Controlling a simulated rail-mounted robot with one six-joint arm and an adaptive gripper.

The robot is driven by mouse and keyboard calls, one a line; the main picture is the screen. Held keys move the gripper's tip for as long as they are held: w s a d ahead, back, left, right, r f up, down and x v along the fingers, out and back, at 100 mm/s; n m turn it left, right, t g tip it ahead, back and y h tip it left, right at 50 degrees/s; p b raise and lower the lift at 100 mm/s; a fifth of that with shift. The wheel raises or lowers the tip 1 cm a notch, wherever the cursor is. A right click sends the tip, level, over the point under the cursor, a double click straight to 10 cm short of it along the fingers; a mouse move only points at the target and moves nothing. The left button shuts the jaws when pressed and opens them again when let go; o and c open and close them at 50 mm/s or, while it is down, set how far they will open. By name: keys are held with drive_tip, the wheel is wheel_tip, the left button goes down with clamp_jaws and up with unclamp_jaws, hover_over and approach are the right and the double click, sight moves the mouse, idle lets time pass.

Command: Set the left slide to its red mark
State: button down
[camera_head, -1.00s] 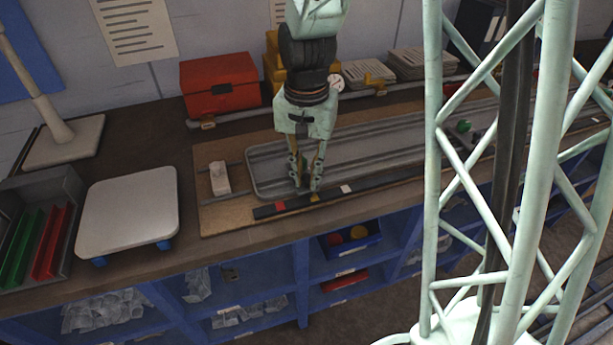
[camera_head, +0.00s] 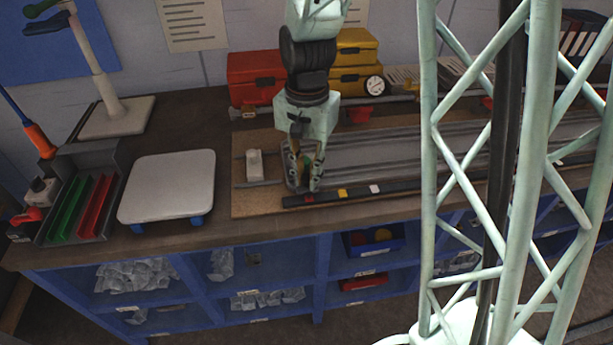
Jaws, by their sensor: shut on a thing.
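The left slide's pale grey base (camera_head: 345,160) lies on a tan board on the bench. A dark strip (camera_head: 325,196) along its front edge bears a red mark (camera_head: 308,198), a yellow mark (camera_head: 342,193) and a white mark (camera_head: 375,188). My gripper (camera_head: 304,184) points down over the left end of the slide, just behind the red mark. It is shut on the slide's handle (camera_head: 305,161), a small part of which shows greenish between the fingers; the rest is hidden. Exact alignment with the red mark cannot be told.
A small pale block (camera_head: 254,164) stands at the board's left end. A white-topped scale (camera_head: 168,186) and a grey tray with green and red dividers (camera_head: 85,205) are at left. Red (camera_head: 255,76) and yellow boxes (camera_head: 354,78) and a dial (camera_head: 375,86) stand behind.

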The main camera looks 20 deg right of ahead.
drive_tip(key=c, duration=2.5)
unclamp_jaws()
drive_tip(key=shift+r, duration=0.2)
wheel_tip(320, 180, up, 12)
drive_tip(key=shift+f, duration=0.2)
drive_tip(key=shift+r, duration=0.1)
